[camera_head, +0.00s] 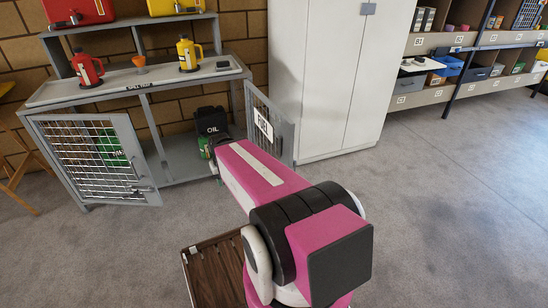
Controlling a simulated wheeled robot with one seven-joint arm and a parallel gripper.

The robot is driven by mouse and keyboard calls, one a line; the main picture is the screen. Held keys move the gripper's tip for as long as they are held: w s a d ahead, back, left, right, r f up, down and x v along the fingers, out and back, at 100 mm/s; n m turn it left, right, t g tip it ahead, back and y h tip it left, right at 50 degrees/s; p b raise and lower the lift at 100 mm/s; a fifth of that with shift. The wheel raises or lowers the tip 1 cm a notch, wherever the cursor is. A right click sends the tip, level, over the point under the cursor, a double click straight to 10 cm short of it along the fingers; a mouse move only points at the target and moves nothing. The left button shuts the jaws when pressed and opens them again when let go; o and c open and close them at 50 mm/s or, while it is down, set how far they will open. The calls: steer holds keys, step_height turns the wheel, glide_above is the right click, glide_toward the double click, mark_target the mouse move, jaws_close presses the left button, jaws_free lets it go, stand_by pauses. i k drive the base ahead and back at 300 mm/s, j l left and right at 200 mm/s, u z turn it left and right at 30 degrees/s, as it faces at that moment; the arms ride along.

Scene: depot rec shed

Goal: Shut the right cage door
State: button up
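The right cage door (281,138) is a grey framed panel with a white "FUEL" sign (263,124). It stands swung open at the right side of the grey workbench cabinet (180,170). The left cage door (95,160), grey with wire mesh, also stands open, angled outward. My pink arm reaches forward from the lower right toward the cabinet opening, and it covers the lower left part of the right door. My gripper is at the arm's far end near the opening, mostly hidden by the arm. Whether its fingers are open, or touch the door, does not show.
A black "OIL" can (211,122) and a green container (204,147) stand inside the cabinet. A red jug (87,69) and a yellow jug (188,54) stand on the bench top. A tall white cabinet (335,75) stands close right. Floor is free at right.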

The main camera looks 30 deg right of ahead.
mark_target(285, 128)
steer(key=k+l+u, duration=0.1)
steer(key=l, duration=0.3)
steer(key=k+l+u, duration=0.15)
steer(key=l, duration=0.2)
steer(key=k+l+u, duration=0.1)
steer(key=k+l, duration=0.15)
steer(key=k+l+u, duration=0.1)
steer(key=l, duration=0.35)
steer(key=i+l+u, duration=0.15)
steer(key=l, duration=0.75)
steer(key=l+u, duration=0.2)
steer(key=l, duration=0.7)
